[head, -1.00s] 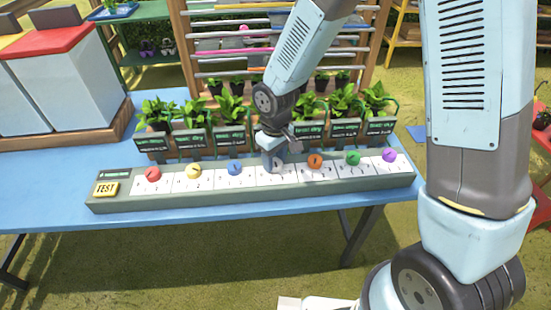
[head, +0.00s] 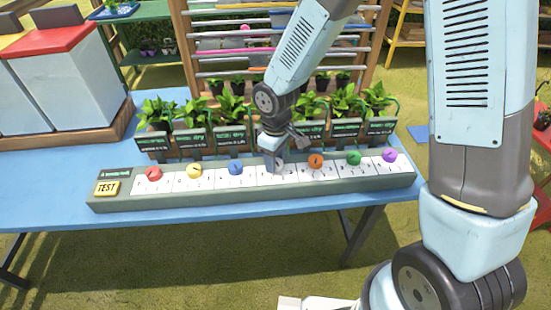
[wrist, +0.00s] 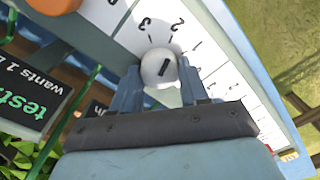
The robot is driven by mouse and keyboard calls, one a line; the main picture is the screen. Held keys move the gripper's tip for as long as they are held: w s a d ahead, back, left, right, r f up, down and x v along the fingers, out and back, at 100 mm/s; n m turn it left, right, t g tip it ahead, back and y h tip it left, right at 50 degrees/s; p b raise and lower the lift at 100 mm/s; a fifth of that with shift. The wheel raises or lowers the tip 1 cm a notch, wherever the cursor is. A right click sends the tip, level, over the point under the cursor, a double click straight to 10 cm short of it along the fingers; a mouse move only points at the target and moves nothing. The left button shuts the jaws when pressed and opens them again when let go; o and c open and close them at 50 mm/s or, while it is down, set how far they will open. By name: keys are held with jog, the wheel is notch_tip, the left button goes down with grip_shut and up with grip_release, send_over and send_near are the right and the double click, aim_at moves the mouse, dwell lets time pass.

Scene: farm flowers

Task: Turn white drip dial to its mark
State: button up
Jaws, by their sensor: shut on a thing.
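The white dial (wrist: 160,68) is on the control strip, with a short dark line on its top. Printed numbers, including 3 and 2, stand on the white scale beside it. My gripper (wrist: 160,84) is shut on the white dial, with one finger on each side of it. In the head view my gripper (head: 275,158) points down at the middle of the strip and mostly hides the dial. The dial's exact pointer direction against the scale is hard to tell.
An orange dial (head: 316,160) is just right of my gripper and a blue dial (head: 236,167) is to the left. A yellow TEST button (head: 107,188) is at the strip's left end. Potted plants with dark signs (head: 231,136) stand close behind the strip.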

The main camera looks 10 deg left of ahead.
aim_at(278, 160)
jog(key=o, duration=1.1)
jog(key=shift+c, duration=0.2)
jog(key=shift+r, duration=0.1)
notch_tip(278, 160, up, 14)
jog(key=shift+w+f, duration=0.25)
jog(key=shift+d, duration=0.1)
jog(key=d+r+m+t, duration=0.25)
jog(key=d+r, duration=0.35)
jog(key=d, duration=0.3)
jog(key=d+r+m+t, duration=0.1)
jog(key=d+r+m, duration=0.3)
jog(key=d+r, duration=0.3)
jog(key=s+d+r+m+t, duration=0.1)
jog(key=s+d+r+m, duration=0.1)
jog(key=s+d, duration=0.3)
jog(key=s+d+r+m+t, duration=0.1)
jog(key=s+d+r+m, duration=0.2)
jog(key=d, duration=0.7)
jog(key=s+m, duration=0.2)
jog(key=s, duration=0.1)
jog(key=shift+s+r, duration=0.2)
